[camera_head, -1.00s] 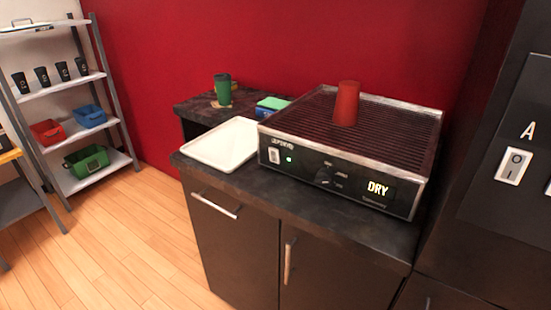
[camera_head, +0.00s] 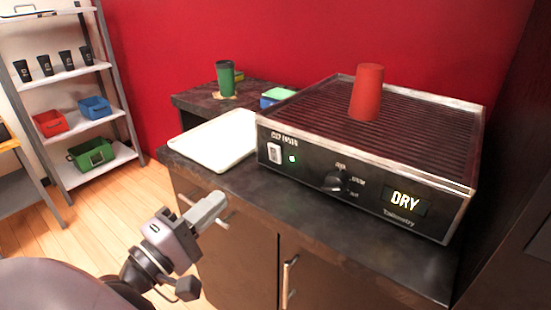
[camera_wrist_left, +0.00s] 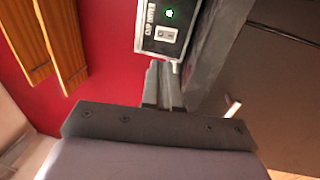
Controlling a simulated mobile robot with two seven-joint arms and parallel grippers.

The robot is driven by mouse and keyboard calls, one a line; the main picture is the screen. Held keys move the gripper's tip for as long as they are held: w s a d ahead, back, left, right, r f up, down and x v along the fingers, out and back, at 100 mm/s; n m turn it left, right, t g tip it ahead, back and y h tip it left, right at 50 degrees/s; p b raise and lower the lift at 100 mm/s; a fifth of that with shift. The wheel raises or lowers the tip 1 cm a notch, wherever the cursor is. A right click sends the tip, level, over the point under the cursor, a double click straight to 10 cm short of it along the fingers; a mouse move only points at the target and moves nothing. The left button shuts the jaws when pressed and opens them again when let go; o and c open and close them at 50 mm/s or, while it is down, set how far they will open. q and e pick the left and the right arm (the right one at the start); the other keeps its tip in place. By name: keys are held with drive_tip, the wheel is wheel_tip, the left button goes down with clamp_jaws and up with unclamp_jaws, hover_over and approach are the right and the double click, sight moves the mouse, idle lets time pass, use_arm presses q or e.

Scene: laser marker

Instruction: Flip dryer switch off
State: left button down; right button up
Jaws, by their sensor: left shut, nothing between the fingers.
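The dryer (camera_head: 360,165) is a wide dark box with a ribbed top on the counter. Its white rocker switch (camera_head: 274,153) is at the left end of the front panel, beside a lit green light (camera_head: 292,158). A lit panel at the right reads DRY. My left gripper (camera_head: 212,205) is shut and empty, in front of the counter, below and left of the switch and apart from it. In the left wrist view the shut fingers (camera_wrist_left: 163,72) point toward the switch (camera_wrist_left: 166,33) and the green light. My right gripper is not in view.
A red cup (camera_head: 367,92) stands upside down on the dryer. A white tray (camera_head: 213,142) lies left of it on the counter (camera_head: 330,235). A green cup (camera_head: 225,78) stands behind the tray. Shelves (camera_head: 75,120) with bins and cups stand at the far left.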

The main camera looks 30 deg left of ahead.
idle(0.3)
use_arm(q)
drive_tip(key=b, duration=0.5)
approach(274, 150)
drive_tip(key=shift+w+d+r+p, duration=0.1)
drive_tip(key=shift+w+r+p, duration=0.1)
drive_tip(key=shift+w, duration=0.9)
drive_tip(key=shift+w+d+r+p, duration=0.1)
drive_tip(key=shift+w+r+p, duration=0.1)
drive_tip(key=shift+w, duration=0.95)
drive_tip(key=shift+w+d+r+p, duration=0.1)
drive_tip(key=shift+w+r, duration=0.05)
drive_tip(key=shift+w, duration=0.95)
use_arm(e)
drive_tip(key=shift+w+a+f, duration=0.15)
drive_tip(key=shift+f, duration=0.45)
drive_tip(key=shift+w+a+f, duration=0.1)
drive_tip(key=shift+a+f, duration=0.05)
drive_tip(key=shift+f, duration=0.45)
